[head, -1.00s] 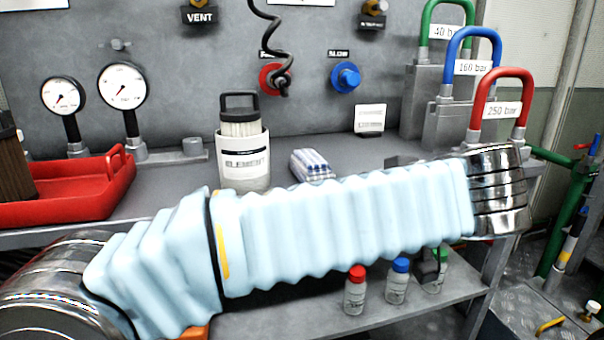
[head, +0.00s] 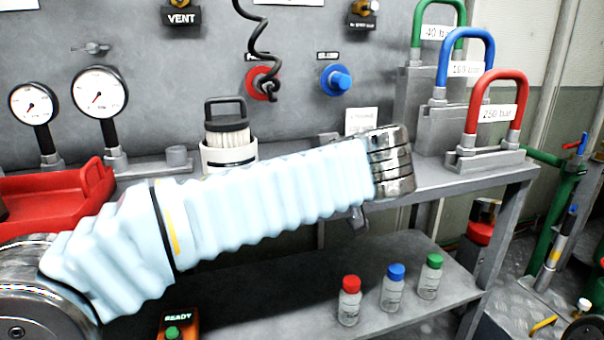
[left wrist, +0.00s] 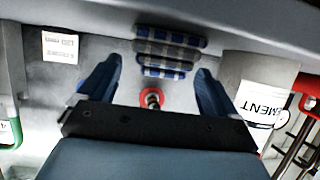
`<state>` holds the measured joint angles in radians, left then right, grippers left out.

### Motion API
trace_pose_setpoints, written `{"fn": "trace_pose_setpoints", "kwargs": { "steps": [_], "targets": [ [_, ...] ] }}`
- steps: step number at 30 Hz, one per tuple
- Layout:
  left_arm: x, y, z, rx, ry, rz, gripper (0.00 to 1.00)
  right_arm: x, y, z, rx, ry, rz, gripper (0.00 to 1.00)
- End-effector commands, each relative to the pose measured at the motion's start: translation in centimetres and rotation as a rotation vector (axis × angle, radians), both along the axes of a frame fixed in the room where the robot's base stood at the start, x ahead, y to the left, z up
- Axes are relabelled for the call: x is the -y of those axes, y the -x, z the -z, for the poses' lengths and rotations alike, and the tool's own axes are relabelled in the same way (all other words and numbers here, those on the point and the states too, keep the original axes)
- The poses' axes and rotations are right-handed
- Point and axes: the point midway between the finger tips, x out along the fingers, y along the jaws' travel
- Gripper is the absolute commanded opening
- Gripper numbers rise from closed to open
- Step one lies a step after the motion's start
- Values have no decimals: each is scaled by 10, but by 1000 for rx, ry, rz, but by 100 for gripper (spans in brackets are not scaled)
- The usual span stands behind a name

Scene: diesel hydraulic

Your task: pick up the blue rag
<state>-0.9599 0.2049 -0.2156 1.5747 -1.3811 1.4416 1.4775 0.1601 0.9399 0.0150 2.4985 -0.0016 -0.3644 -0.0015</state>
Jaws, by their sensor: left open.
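The blue rag (left wrist: 168,52) is a folded checked cloth in blue, white and grey, lying on the grey bench top. In the left wrist view it is at the upper middle, just beyond my fingertips. The fingers do not appear to touch the rag. In the head view my sleeved left arm crosses in front of the bench, hiding the rag and most or all of the gripper. My right gripper is not in view.
A white filter element canister (head: 230,150) stands on the bench beside the rag. A red tray (head: 70,195) and gauges (head: 98,92) are left; coloured shackle weights (head: 497,110) are right. Small capped bottles (head: 392,288) stand on the lower shelf. A white card (head: 361,120) stands behind.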

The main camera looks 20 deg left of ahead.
Motion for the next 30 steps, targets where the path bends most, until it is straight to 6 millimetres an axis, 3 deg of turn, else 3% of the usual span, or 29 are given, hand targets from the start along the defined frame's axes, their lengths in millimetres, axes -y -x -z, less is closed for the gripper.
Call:
{"fn": "trace_pose_setpoints", "kwargs": {
  "steps": [4, 11, 23, 30],
  "targets": [
    [-9, -12, 6, 0, 0, -1, 92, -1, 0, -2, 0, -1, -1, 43],
    [-10, -13, 7, 0, 0, 1, 92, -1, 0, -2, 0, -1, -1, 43],
    [-10, -13, 7, 0, 0, 1, 32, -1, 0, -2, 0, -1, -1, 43],
    [-10, -13, 6, 0, 0, 1, 31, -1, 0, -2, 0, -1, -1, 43]
  ]
}}
